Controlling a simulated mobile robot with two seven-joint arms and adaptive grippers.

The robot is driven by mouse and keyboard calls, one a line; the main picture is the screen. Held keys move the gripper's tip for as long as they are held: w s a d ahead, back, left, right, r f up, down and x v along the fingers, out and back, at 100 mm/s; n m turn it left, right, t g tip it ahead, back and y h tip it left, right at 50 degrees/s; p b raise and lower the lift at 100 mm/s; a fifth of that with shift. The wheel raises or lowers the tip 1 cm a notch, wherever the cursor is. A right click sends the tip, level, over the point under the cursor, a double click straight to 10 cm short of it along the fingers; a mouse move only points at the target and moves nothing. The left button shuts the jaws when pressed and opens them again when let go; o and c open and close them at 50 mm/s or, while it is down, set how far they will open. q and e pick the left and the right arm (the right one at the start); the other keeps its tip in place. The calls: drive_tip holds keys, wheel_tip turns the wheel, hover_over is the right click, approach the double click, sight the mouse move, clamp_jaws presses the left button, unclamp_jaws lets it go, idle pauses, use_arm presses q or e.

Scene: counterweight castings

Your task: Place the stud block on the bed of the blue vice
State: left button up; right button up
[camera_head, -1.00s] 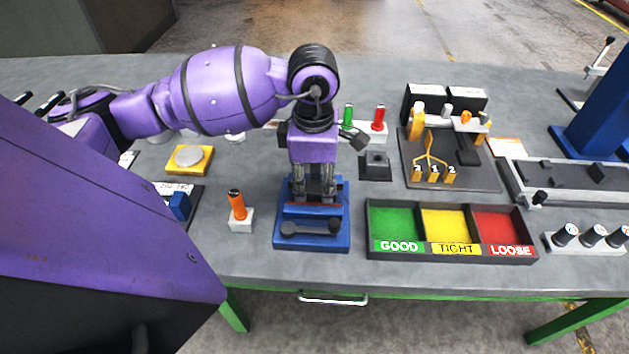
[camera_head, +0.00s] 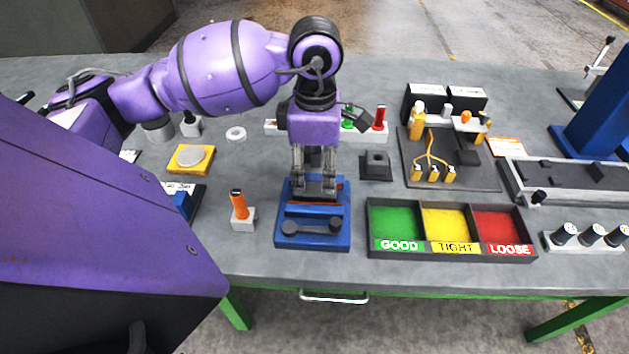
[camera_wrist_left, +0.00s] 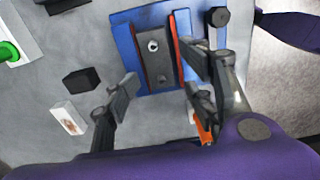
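The blue vice (camera_head: 283,222) stands near the table's front edge; it also shows in the wrist view (camera_wrist_left: 124,42). In the head view the block (camera_head: 315,189) is partly covered by my fingers. My left gripper (camera_head: 315,184) is above the vice with its fingers spread around the block. In the wrist view (camera_wrist_left: 160,90) a gap shows between finger and block on the left; contact on the right is unclear. My right gripper is out of view.
An orange-handled tool in a white holder (camera_head: 243,224) stands left of the vice. The three-bin tray (camera_head: 450,251) is close on its right. A dark block with a hole (camera_head: 376,168) stands behind right. A black block (camera_wrist_left: 82,80) lies behind the vice.

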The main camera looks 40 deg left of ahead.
sight(316, 190)
use_arm(q)
wheel_tip(316, 190, up, 8)
drive_tip(key=shift+r, duration=0.15)
drive_tip(key=shift+w, duration=0.1)
